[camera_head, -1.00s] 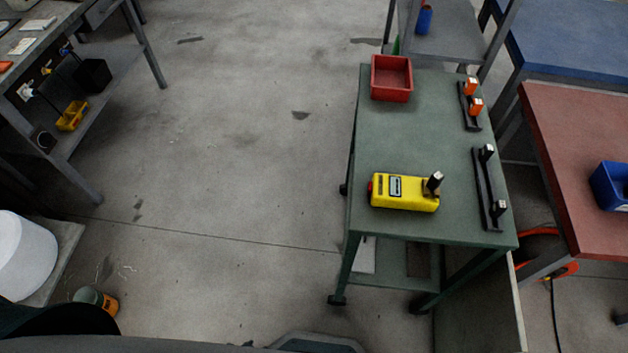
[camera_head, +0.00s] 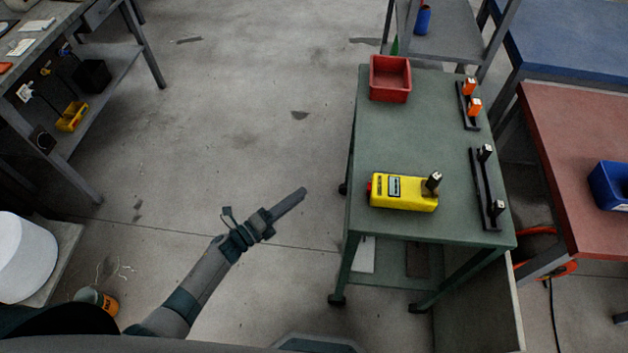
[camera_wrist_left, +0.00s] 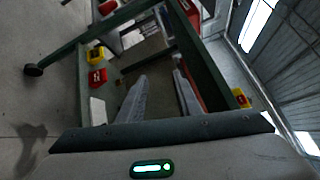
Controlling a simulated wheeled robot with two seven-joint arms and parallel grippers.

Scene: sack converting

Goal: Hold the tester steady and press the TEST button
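The yellow tester (camera_head: 403,193) lies on the green cart's top near its front left edge in the head view. It has a small grey display, a red part (camera_head: 370,187) on its left end and a black piece with a pale top (camera_head: 434,181) standing at its right end. No TEST lettering is readable. My left gripper (camera_head: 304,191) is over the floor left of the cart, apart from the tester, pointing up and right. In the left wrist view its two fingers (camera_wrist_left: 159,76) are spread with nothing clearly between them. My right gripper is out of view.
The green cart (camera_head: 415,128) also bears a red bin (camera_head: 391,78), a black rack (camera_head: 487,190) with black pieces and another rack with orange pieces (camera_head: 475,106). A red-topped table (camera_head: 572,150) stands at its right.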

